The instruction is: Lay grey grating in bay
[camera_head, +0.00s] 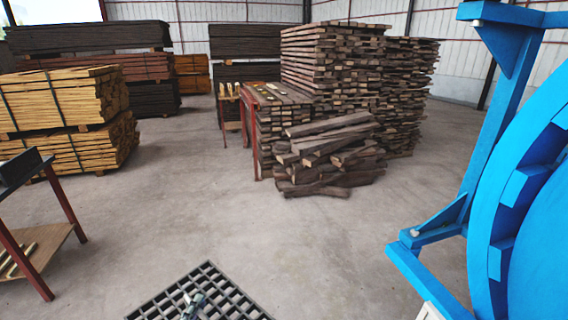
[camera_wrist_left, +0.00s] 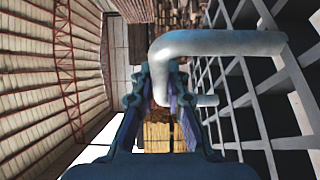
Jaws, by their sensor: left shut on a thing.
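The grey grating (camera_head: 228,291) shows at the bottom middle of the head view, cut off by the lower edge. It is a dark grey square lattice. In the left wrist view its lattice (camera_wrist_left: 293,80) fills the right side, and a bent light grey handle (camera_wrist_left: 220,43) stands out from it. My left gripper (camera_wrist_left: 172,95) is shut on this handle; in the head view the gripper (camera_head: 194,302) is small, over the grating. My right gripper is out of view. I cannot make out the bay in either view.
A blue machine with a round rim (camera_head: 495,190) and a blue frame (camera_head: 425,235) stands at the right. A table with red legs (camera_head: 65,205) is at the left. Stacked timber (camera_head: 335,85) and a loose plank pile (camera_head: 325,155) stand behind. The concrete floor between is clear.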

